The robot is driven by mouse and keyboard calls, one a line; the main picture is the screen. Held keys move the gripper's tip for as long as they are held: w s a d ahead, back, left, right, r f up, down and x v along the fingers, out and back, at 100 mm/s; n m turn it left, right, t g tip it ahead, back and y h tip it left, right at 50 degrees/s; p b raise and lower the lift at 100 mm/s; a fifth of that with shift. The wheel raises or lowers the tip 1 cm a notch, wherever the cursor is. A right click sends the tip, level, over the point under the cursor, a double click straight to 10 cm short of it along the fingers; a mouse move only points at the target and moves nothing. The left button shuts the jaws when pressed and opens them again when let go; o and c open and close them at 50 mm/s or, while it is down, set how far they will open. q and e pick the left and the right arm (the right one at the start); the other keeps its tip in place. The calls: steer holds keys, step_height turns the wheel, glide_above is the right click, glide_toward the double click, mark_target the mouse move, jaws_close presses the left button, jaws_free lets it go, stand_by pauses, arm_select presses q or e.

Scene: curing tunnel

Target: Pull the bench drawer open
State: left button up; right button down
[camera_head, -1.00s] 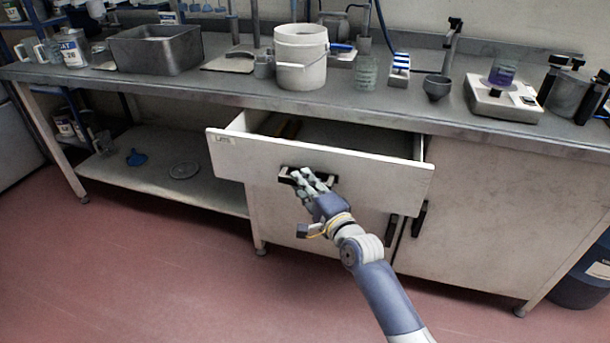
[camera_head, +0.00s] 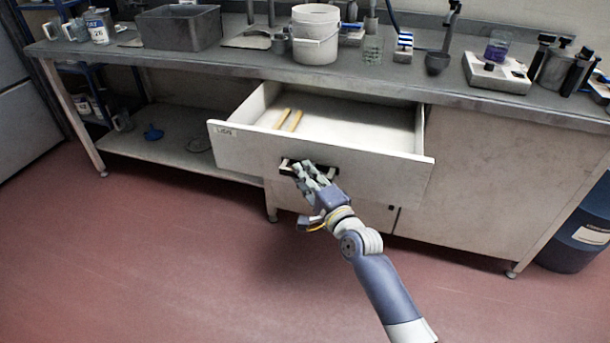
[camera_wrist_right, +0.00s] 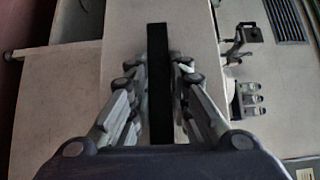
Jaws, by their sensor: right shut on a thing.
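The bench drawer (camera_head: 370,173) stands well out from under the worktop, and its inside shows from above. Its black bar handle (camera_head: 327,170) is on the white front panel. My right gripper (camera_head: 303,174) is at the left part of the handle, shut on it. In the right wrist view the dark handle (camera_wrist_right: 158,70) runs between the two fingers of my right gripper (camera_wrist_right: 162,78). Two tan sticks (camera_head: 289,119) lie at the left of the drawer's floor. My left gripper is not in view.
The worktop (camera_head: 415,82) carries a metal basin (camera_head: 180,28), a white bucket (camera_head: 315,35) and a scale (camera_head: 497,72). A blue bin (camera_head: 578,235) stands at the bench's right end. The red floor (camera_head: 190,260) before the drawer is clear apart from my arm.

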steer(key=c, duration=1.5)
jaws_free()
steer(key=v, duration=1.2)
steer(key=shift+f, duration=0.1)
